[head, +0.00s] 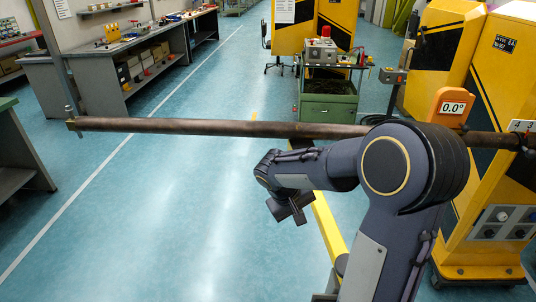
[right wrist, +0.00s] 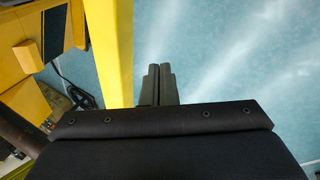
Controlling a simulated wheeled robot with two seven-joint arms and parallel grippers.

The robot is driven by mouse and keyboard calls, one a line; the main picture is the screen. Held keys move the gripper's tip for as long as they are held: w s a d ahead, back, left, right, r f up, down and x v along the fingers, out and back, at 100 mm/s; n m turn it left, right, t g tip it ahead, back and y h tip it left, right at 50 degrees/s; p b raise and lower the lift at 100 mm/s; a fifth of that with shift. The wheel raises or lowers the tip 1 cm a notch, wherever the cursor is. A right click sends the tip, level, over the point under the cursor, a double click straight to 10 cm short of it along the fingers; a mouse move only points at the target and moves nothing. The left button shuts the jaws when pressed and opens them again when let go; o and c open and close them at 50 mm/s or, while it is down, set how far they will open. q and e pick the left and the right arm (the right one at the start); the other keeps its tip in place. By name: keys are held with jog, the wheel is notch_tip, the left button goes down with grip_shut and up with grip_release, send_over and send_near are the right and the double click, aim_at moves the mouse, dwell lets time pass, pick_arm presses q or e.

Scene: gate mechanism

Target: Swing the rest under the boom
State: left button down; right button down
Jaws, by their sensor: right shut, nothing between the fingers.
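The boom (head: 200,126) is a long dark, rusty bar. It runs level across the head view from a tip at the left to the yellow machine at the right. A yellow bar (head: 329,228), which looks like the rest, shows below the boom, partly hidden by my right arm. It also shows in the right wrist view (right wrist: 111,45), just left of the fingers. My right gripper (head: 298,219) is shut and empty, below the boom and left of the yellow bar. Its closed fingers also show in the right wrist view (right wrist: 160,72). Whether they touch the bar is unclear. My left gripper is out of view.
An orange display (head: 452,107) reads 0.0° above the boom's right end. Yellow cabinets (head: 500,190) stand at the right. A grey post (head: 56,55) stands by the boom's tip. A green cart (head: 328,100) and workbenches (head: 140,65) stand beyond.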

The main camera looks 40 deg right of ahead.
jog(key=w+d+f+n+h, duration=0.1)
jog(key=w+d+h, duration=0.1)
jog(key=w+h, duration=0.35)
jog(key=w+d+n+h, duration=0.1)
jog(key=w+d+h, duration=0.2)
jog(key=w, duration=0.5)
jog(key=w+a+n+t+h, duration=0.4)
jog(key=w+t, duration=0.2)
jog(key=w, duration=0.5)
jog(key=s+p+x, duration=0.2)
jog(key=p+x, duration=0.3)
jog(key=x, duration=0.7)
jog(key=shift+d+r, duration=0.15)
jog(key=shift+d, duration=0.55)
jog(key=shift+s, duration=0.1)
